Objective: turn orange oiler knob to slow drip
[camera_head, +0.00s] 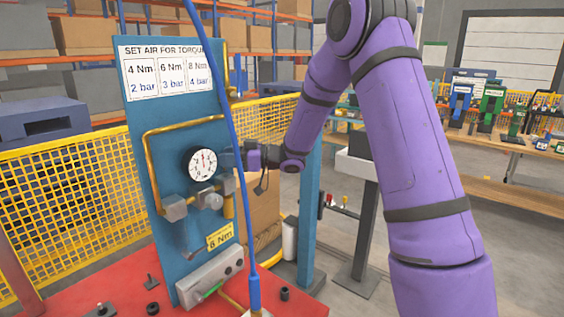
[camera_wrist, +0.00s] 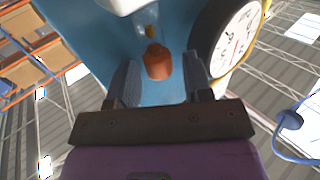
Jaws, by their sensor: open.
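The orange oiler knob (camera_wrist: 157,62) shows in the wrist view, just beyond and between my two fingertips, under a clear part with an amber stem. My gripper (camera_wrist: 160,75) is open, with one grey finger on each side of the knob and a visible gap to each. In the head view my gripper (camera_head: 240,158) is at the right edge of the blue panel (camera_head: 155,105), beside the gauge. The knob is hidden in the head view. The round white pressure gauge (camera_head: 202,164) also shows close to the right finger in the wrist view (camera_wrist: 236,40).
A blue hose (camera_head: 238,190) hangs in front of the panel near my gripper. Brass pipe (camera_head: 150,160) and a grey regulator (camera_head: 209,199) are on the panel. The panel stands on a red base (camera_head: 120,290). A yellow mesh fence (camera_head: 60,210) is behind.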

